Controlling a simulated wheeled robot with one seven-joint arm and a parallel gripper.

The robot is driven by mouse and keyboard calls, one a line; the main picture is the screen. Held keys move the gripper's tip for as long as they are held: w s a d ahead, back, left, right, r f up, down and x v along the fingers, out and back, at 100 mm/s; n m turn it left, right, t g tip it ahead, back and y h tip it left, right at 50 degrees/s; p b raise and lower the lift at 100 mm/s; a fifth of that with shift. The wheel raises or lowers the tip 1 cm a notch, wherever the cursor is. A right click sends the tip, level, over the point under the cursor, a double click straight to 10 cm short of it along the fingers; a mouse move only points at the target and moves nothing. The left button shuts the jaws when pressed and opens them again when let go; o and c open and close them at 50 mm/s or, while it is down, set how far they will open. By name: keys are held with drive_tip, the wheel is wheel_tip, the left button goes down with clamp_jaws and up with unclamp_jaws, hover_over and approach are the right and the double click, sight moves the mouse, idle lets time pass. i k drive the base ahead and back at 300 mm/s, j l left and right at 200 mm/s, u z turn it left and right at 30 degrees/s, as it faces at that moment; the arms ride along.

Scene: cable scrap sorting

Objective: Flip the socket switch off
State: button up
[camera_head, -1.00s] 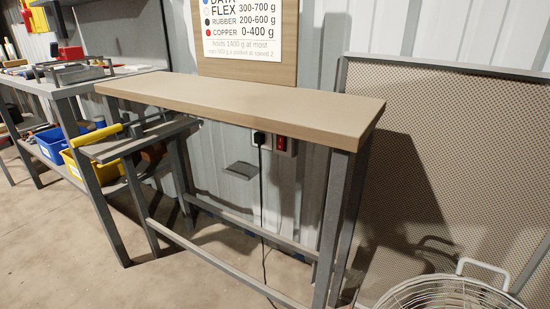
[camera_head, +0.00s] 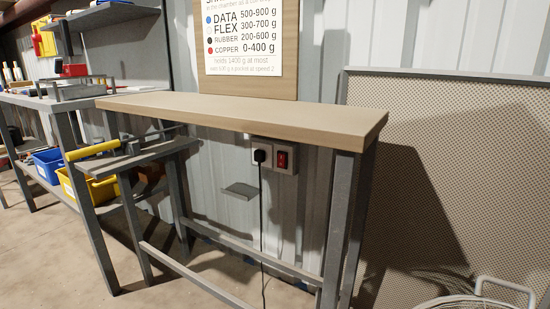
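The wall socket (camera_head: 272,144) is a light double plate on the corrugated wall, just under the wooden bench top. A black plug (camera_head: 260,155) sits in its left part, with a black cord hanging down to the floor. The red socket switch (camera_head: 283,159) is on the right part of the plate. It is too small to tell which way the switch is set. My gripper is not in view.
The narrow wooden bench (camera_head: 240,113) on grey legs stands in front of the socket. A mesh panel (camera_head: 430,180) and a wire basket (camera_head: 470,301) are at the right. Blue (camera_head: 47,163) and yellow (camera_head: 95,188) bins are under the left benches. The space under the wooden bench is mostly open.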

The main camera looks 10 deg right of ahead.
sight(281, 157)
drive_tip(key=i+j+z, duration=0.15)
drive_tip(key=j, duration=0.25)
drive_tip(key=i+j+z, duration=0.15)
drive_tip(key=j, duration=0.25)
drive_tip(key=i+j+z, duration=0.15)
drive_tip(key=j, duration=0.3)
drive_tip(key=i+j+z, duration=0.15)
drive_tip(key=j, duration=0.3)
drive_tip(key=i+j+z, duration=0.15)
drive_tip(key=j, duration=0.3)
drive_tip(key=i+j+z, duration=0.15)
drive_tip(key=j, duration=0.35)
